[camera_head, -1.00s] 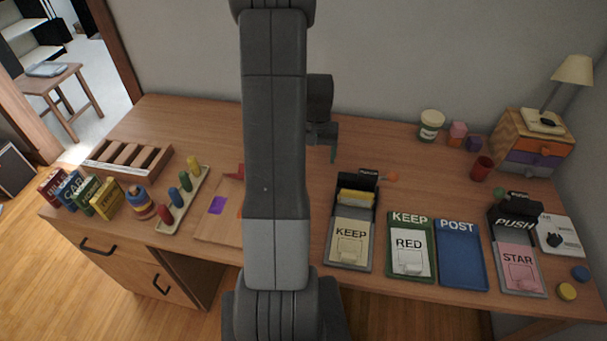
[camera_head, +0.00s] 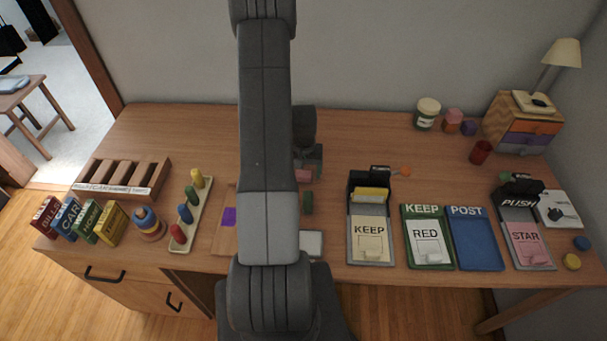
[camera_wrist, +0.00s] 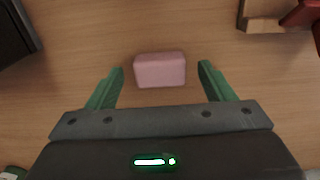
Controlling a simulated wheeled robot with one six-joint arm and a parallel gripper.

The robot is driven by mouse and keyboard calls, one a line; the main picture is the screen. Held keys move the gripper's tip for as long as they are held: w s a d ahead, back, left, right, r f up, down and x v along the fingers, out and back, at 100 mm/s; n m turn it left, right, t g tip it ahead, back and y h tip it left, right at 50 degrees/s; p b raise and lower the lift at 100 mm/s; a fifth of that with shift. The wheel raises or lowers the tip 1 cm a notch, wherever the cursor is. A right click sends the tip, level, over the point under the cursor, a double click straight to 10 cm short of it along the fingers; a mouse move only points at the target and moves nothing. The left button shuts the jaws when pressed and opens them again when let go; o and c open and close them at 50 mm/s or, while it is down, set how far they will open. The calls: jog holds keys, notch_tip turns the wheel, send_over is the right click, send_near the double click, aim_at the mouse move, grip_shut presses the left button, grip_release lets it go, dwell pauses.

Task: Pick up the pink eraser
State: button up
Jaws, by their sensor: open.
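The pink eraser (camera_wrist: 160,70) lies on the wooden desk in the wrist view, just ahead of my gripper and centred between its green fingers. My gripper (camera_wrist: 161,68) is open and holds nothing. Clear desk shows between the eraser and each finger. In the head view, a small part of the pink eraser (camera_head: 304,176) shows just right of my arm. My gripper (camera_head: 309,161) shows there as a dark shape beside it, largely hidden by my arm.
The dark stamp holder marked KEEP (camera_head: 370,240) stands to the right. A small green item (camera_head: 307,203) shows beside my arm. A wooden board (camera_head: 222,240) lies to the left, partly hidden.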

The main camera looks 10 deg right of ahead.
aim_at(304, 173)
jog(key=shift+f, duration=0.55)
jog(key=shift+c, duration=0.2)
jog(key=c, duration=1)
jog(key=shift+r, duration=0.15)
notch_tip(304, 173, up, 10)
jog(key=b, duration=0.1)
jog(key=shift+b, duration=0.3)
